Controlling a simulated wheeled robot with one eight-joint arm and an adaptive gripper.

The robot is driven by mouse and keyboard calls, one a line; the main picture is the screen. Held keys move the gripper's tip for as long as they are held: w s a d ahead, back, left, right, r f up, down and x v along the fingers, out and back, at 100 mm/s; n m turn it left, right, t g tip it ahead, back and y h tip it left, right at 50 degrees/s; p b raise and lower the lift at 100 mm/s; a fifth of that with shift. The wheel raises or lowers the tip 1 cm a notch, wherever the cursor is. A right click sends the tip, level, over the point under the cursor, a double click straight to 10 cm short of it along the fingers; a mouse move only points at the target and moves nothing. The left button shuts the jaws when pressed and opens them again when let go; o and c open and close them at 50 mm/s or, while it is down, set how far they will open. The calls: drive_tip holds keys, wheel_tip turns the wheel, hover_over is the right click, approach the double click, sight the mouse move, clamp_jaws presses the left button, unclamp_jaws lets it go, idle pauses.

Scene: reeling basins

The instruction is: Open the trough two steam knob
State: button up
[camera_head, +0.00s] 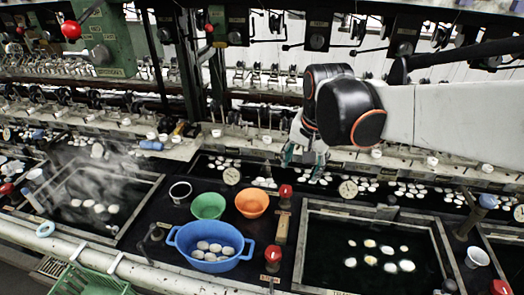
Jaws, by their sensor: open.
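Several red knobs stand around the dark water basins: one red knob (285,191) on the divider right of the orange bowl, one at its front (273,254), one at the lower right corner (500,287) and one at the left edge (6,188). I cannot tell which is the trough two steam knob, as no label is readable. My arm reaches in from the right, and my gripper (304,160) hangs fingers-down over the back channel, open and seemingly empty, above and behind the nearer divider knob. It appears apart from every knob.
A blue tub (177,240) of cocoons, a green bowl (208,206), an orange bowl (252,203) and a cup (180,191) crowd the middle divider. Basins lie on the right (305,250) and left (45,197); steam rises over the left one. Machinery lines the back.

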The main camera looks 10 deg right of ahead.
sight(286, 189)
drive_tip(key=w+f+m+g+p, duration=0.3)
drive_tip(key=w+f+m, duration=0.35)
drive_tip(key=w, duration=0.45)
drive_tip(key=shift+n, duration=0.25)
wheel_tip(286, 189, down, 14)
drive_tip(key=b, duration=0.4)
drive_tip(key=shift+w+a+r, duration=0.1)
drive_tip(key=shift+w, duration=0.05)
drive_tip(key=c, duration=1)
